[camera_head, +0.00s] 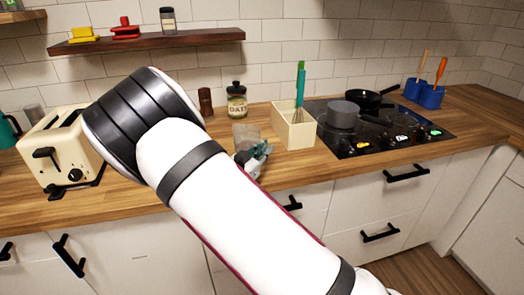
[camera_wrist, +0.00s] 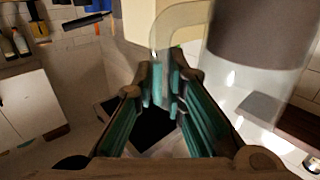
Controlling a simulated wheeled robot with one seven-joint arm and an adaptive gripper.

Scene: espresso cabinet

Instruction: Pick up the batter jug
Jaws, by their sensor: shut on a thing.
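The batter jug (camera_head: 246,134) is a clear, see-through vessel on the wooden counter side, left of the cream utensil box in the head view. My arm partly covers it. In the wrist view the jug (camera_wrist: 236,82) fills the upper right, with dark matter showing inside or through it and a curved clear handle (camera_wrist: 190,15) on its left. My gripper (camera_wrist: 165,95) is shut on the handle, with its teal-lined fingers on either side. It also shows beside the jug in the head view (camera_head: 256,152). Whether the jug's base touches the counter is hidden.
A black hob (camera_head: 378,126) with pans is farther right. An oats jar (camera_head: 236,103) stands behind, and a cream toaster (camera_head: 60,150) is at left.

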